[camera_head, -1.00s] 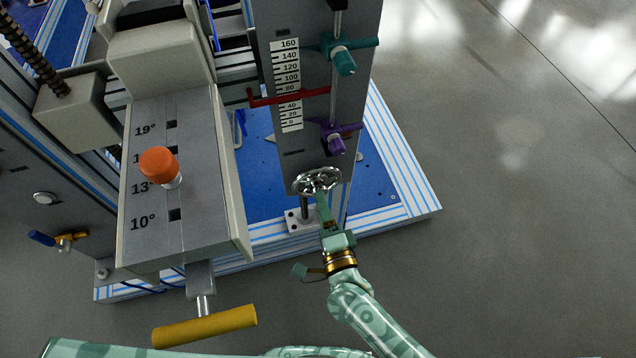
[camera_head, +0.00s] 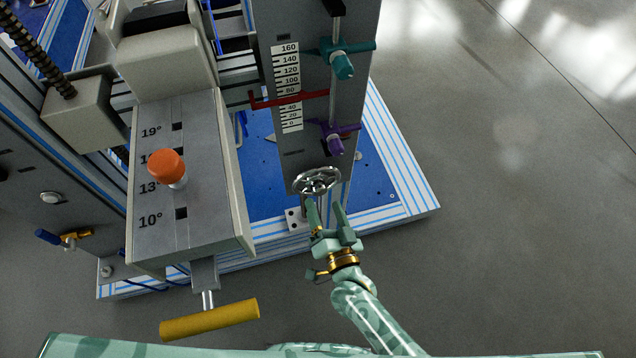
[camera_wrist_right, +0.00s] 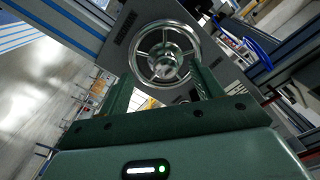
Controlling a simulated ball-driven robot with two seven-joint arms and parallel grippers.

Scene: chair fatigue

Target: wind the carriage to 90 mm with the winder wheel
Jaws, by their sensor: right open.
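The chrome winder wheel (camera_head: 317,180) is at the foot of the grey column in the head view. It also shows in the right wrist view (camera_wrist_right: 164,54), with its spokes and hub. My right gripper (camera_head: 325,207) is open just in front of the wheel's near rim; its two fingers stand apart with no grip on it. In the wrist view, its fingers (camera_wrist_right: 158,80) point toward the wheel from either side of its lower part. The red pointer (camera_head: 290,99) crosses the scale (camera_head: 287,75) between 80 and 40, covering the 60 label. My left gripper is out of view.
A teal clamp (camera_head: 343,62) sits above the red pointer and a purple one (camera_head: 335,137) below it. At left are an orange knob (camera_head: 167,166) and a yellow handle (camera_head: 210,320). Open floor (camera_head: 510,230) lies to the right.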

